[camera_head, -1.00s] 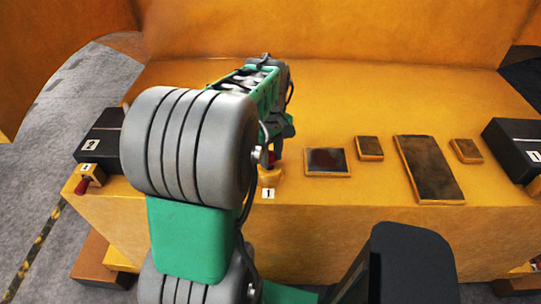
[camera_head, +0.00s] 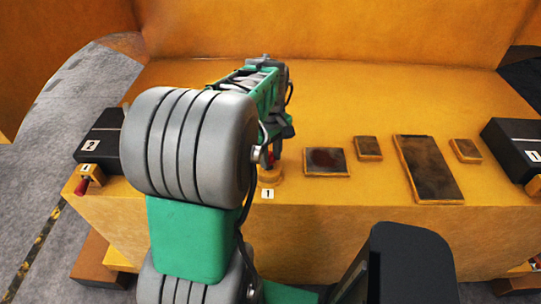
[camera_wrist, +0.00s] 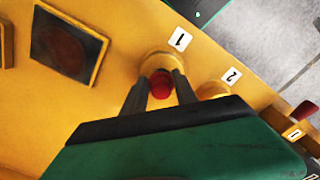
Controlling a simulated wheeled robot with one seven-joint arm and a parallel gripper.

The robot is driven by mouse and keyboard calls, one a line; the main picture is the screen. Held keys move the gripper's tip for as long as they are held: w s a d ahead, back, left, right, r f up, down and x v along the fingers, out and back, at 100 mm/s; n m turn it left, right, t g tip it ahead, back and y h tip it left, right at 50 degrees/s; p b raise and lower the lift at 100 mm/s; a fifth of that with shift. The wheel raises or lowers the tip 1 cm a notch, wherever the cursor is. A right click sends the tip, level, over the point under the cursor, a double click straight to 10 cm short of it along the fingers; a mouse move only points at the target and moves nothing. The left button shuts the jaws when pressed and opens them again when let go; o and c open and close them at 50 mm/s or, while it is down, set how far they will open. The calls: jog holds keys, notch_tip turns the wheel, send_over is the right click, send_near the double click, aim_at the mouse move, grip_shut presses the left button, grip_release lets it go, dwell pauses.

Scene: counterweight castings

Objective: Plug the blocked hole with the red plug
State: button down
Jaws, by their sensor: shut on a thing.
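My gripper (camera_wrist: 160,95) is shut on the red plug (camera_wrist: 160,82), with a finger on either side of it. The plug also shows in the head view (camera_head: 270,159), just above the round yellow boss (camera_head: 270,178) beside label 1. In the wrist view the plug overlaps the near side of that boss (camera_wrist: 158,60); whether they touch is unclear. A second boss (camera_wrist: 212,90) beside label 2 shows to the right in the wrist view, partly behind my gripper. I cannot see into either boss, so which hole is blocked does not show.
Dark rectangular plates (camera_head: 428,168) lie on the yellow casting (camera_head: 330,220) right of the arm. Black boxes stand at left (camera_head: 100,145) and right (camera_head: 515,145). A small red-handled part (camera_head: 84,184) sits at the left edge. My arm hides part of the casting.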

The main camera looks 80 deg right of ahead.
jog(key=shift+f, duration=0.1)
jog(key=shift+f+b, duration=0.6)
jog(key=shift+f, duration=0.35)
jog(key=shift+r+p, duration=0.8)
jog(key=shift+r, duration=0.3)
